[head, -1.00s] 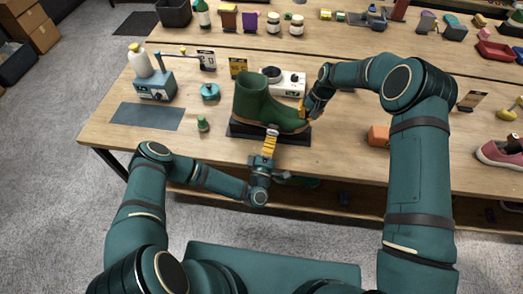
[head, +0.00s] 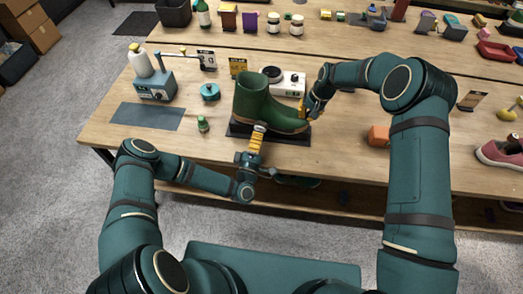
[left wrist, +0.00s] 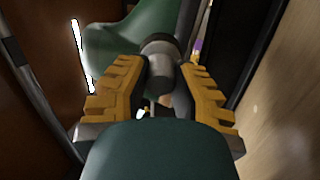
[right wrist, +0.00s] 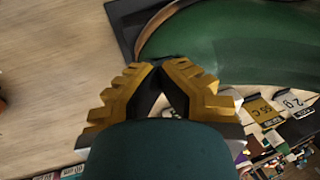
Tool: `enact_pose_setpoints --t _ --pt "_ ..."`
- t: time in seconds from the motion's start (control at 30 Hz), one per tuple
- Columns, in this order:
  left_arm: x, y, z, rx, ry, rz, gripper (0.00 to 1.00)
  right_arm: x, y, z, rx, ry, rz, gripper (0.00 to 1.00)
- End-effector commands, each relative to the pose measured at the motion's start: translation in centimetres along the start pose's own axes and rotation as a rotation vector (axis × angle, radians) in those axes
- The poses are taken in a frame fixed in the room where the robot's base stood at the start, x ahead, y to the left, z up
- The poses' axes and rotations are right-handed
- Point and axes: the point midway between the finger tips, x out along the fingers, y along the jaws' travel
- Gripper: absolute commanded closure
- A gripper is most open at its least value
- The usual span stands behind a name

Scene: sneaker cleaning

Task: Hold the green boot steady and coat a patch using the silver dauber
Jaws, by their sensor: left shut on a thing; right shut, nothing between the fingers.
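The green boot (head: 258,104) stands upright on a dark mat (head: 240,131), its toe to the right; its green side also fills the top of the right wrist view (right wrist: 230,45). My left gripper (head: 259,130) is at the boot's near side, shut on the silver dauber. The dauber (left wrist: 162,72) shows in the left wrist view as a grey cylinder with a dark collar, pointing toward the boot (left wrist: 130,45); in the head view it is hidden. My right gripper (head: 303,110) is shut and empty against or very near the toe; contact is unclear.
A white device (head: 286,82) stands behind the boot. A teal pot (head: 210,92), a small green bottle (head: 202,124) and a grey sheet (head: 147,116) are to its left. An orange block (head: 378,136) and a pink sneaker (head: 500,152) are to the right.

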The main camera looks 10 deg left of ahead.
Motion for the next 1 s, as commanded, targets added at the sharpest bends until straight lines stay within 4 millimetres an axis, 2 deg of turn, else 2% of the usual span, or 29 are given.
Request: enact_pose_setpoints --t 0.03,0.27,0.63,1.0 --pt "-0.1 -0.2 0.1 0.000 -0.001 0.000 1.00 2.2 1.6 1.5 0.007 -0.042 0.022 1.00" --pt "0.0 -0.2 -0.4 0.001 0.000 0.000 1.00 2.2 1.6 1.5 0.007 -0.042 0.022 1.00" --pt "0.0 -0.2 -3.1 0.001 -0.001 0.000 1.00 2.2 1.6 1.5 0.007 -0.042 0.022 1.00" --pt "-0.2 -0.2 -3.2 -0.001 -0.002 0.000 1.00 2.2 1.6 1.5 0.007 -0.042 0.022 1.00"
